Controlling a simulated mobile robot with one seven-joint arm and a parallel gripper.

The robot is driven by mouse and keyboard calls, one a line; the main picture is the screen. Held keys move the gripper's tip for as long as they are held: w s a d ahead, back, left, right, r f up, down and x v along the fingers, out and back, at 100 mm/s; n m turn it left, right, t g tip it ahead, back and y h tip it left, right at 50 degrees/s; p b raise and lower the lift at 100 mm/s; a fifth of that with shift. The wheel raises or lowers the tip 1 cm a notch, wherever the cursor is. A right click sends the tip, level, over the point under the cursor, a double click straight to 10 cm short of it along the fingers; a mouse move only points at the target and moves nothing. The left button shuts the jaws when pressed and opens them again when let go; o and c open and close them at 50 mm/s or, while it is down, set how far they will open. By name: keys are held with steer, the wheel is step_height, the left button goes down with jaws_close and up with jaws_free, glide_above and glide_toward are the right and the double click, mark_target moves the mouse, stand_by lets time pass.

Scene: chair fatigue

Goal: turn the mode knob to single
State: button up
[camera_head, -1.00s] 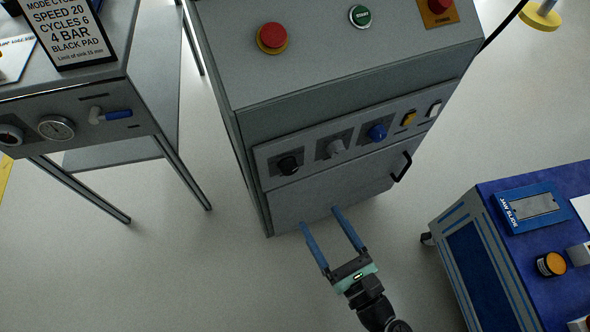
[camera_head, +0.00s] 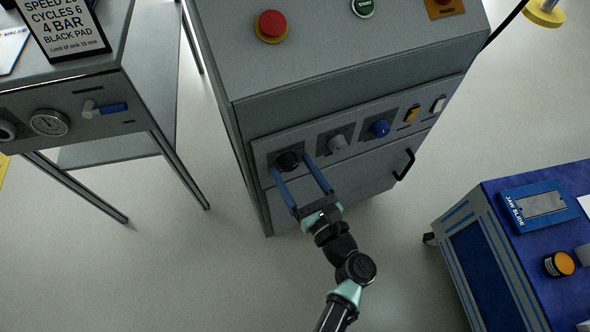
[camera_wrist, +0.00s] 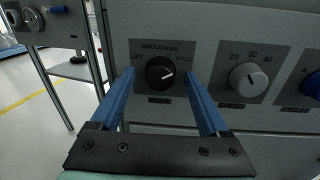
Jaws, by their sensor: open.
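The mode knob (camera_head: 288,161) is a round black knob on the left of the grey cabinet's front control panel. In the wrist view the fingers of my gripper (camera_wrist: 160,76) stand on the left and right of the knob, with visible gaps. I cannot tell whether the tips reach its depth.
A grey knob (camera_head: 337,143) with a numbered scale sits just right of the right finger. A blue knob (camera_head: 380,127), a yellow switch (camera_head: 411,114) and a white switch (camera_head: 438,104) follow. A black door handle (camera_head: 404,164) sticks out below. A blue cart (camera_head: 470,250) stands right.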

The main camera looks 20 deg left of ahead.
jaws_close()
steer(key=shift+n, duration=0.4)
steer(key=n, duration=0.3)
steer(key=shift+n+b, duration=0.3)
steer(key=n+b, duration=0.1)
steer(key=n, duration=0.2)
steer(key=shift+h, duration=0.3)
steer(key=n+b, duration=0.1)
steer(key=n, duration=0.2)
steer(key=shift+s+n, duration=0.1)
steer(key=shift+n, duration=0.3)
steer(key=shift+a+n+h+b, duration=0.1)
steer(key=shift+n+h+b, duration=0.4)
steer(key=shift+n+b, duration=1.05)
steer(key=shift+n+p, duration=0.35)
steer(key=shift+n, duration=0.1)
